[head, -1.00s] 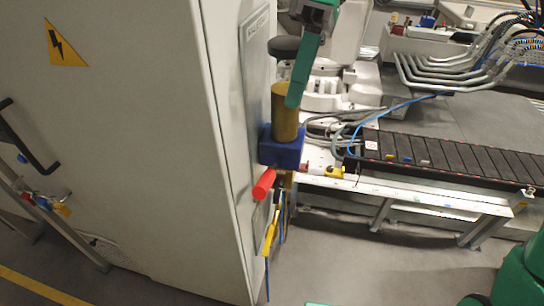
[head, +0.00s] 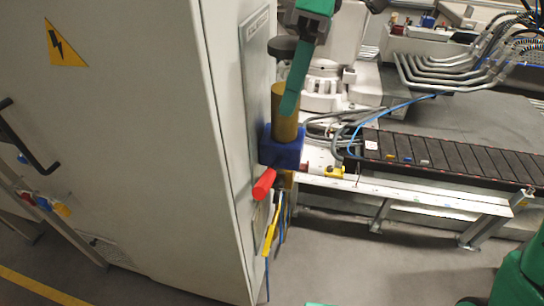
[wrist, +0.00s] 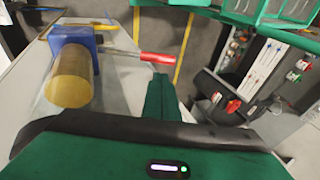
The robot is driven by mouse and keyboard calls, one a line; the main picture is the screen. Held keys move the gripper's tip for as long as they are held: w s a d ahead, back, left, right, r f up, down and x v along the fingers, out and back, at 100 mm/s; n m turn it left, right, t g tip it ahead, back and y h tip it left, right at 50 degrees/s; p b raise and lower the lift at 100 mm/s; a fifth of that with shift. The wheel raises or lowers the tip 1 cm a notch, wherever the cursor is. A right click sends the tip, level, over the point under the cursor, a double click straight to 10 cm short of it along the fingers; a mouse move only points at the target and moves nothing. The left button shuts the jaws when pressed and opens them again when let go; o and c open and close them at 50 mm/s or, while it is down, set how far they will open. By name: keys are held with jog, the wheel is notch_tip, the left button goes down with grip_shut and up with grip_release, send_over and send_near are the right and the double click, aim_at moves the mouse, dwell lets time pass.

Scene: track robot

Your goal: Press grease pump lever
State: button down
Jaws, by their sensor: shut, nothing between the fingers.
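The grease pump has a blue block (head: 281,148) on the side of the grey cabinet and an upright brownish-yellow cylinder (head: 284,127) on top. Its lever has a red handle (head: 264,184) low and in front of the block. In the wrist view the red handle (wrist: 162,59) sits on a thin grey rod right of the blue block (wrist: 73,38) and cylinder (wrist: 69,77). My gripper (head: 288,108) has its green fingers together and empty, pointing down in front of the cylinder, above the red handle. In the wrist view the fingertips (wrist: 158,80) appear just below the handle; contact cannot be told.
The grey cabinet (head: 130,130) fills the left, with a black door handle (head: 27,145). Yellow and blue cables (head: 270,236) hang below the pump. A conveyor (head: 450,160) on a metal frame stands to the right. The floor (head: 370,265) in front is clear.

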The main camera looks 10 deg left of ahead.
aim_at(266, 178)
jog(key=shift+x, duration=6)
jog(key=shift+s+d, duration=0.1)
jog(key=shift+s, duration=0.05)
